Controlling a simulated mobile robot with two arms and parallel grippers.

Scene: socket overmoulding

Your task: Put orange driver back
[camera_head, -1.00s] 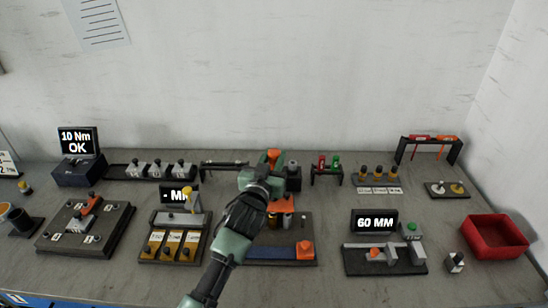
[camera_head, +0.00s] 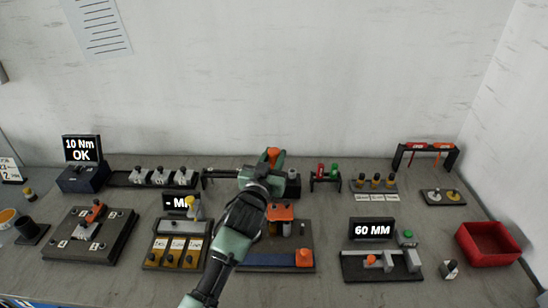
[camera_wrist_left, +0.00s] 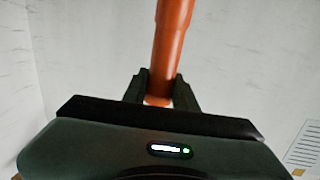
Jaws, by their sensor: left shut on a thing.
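The orange driver (camera_head: 272,153) is in my left gripper (camera_head: 275,163). In the head view only a short orange piece shows above the jaws, over the back of the bench. In the left wrist view the orange shaft-like body (camera_wrist_left: 170,45) stands upright between the two dark fingers (camera_wrist_left: 158,92), which are shut on it. A low black rack (camera_head: 222,170) stands at the back, partly hidden behind my left gripper. I cannot tell whether the driver touches it. My right gripper is not in view.
A fixture with a blue strip and an orange block (camera_head: 304,257) lies below my left arm. A small rack with red and green tools (camera_head: 326,174) stands to the right. A black stand (camera_head: 452,158) and a red bin (camera_head: 487,243) are at far right.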

